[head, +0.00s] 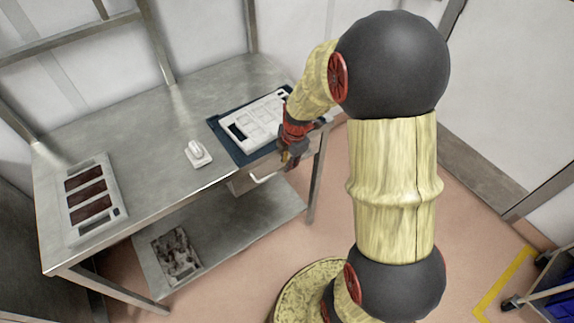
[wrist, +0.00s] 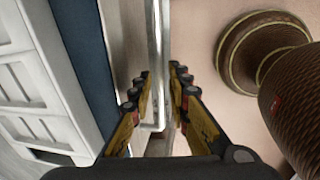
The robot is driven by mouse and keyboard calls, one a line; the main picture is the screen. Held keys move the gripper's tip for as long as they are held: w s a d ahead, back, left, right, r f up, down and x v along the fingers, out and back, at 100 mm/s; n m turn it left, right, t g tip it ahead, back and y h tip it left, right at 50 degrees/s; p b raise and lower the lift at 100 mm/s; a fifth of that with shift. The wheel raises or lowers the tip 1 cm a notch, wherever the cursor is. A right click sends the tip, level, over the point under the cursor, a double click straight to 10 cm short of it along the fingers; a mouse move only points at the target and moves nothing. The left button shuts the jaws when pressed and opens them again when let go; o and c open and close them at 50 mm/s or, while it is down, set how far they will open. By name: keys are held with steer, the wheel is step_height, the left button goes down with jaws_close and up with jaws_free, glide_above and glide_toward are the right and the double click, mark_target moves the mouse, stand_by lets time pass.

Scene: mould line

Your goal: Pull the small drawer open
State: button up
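The small drawer (head: 243,183) is a grey metal front under the near edge of the steel table, with a pale bar handle (head: 266,178). My gripper (head: 291,157) is at the right part of the drawer front, partly hiding it. In the wrist view my gripper (wrist: 161,78) is open, with its yellow and black fingers on either side of the handle bar (wrist: 154,50). A gap shows between the bar and the fingers. The drawer looks shut or nearly so; my gripper hides part of its edge.
On the steel table (head: 150,185) are a white mould on a dark blue mat (head: 226,140), a small white object (head: 198,153) and a tray with brown bars (head: 73,222). A speckled mould (head: 177,256) lies on the lower shelf. The floor (head: 325,230) before the drawer is clear.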

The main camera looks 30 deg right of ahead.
steer(key=shift+w+f, duration=0.2)
steer(key=shift+f, duration=0.65)
steer(key=shift+c, duration=1.3)
jaws_close()
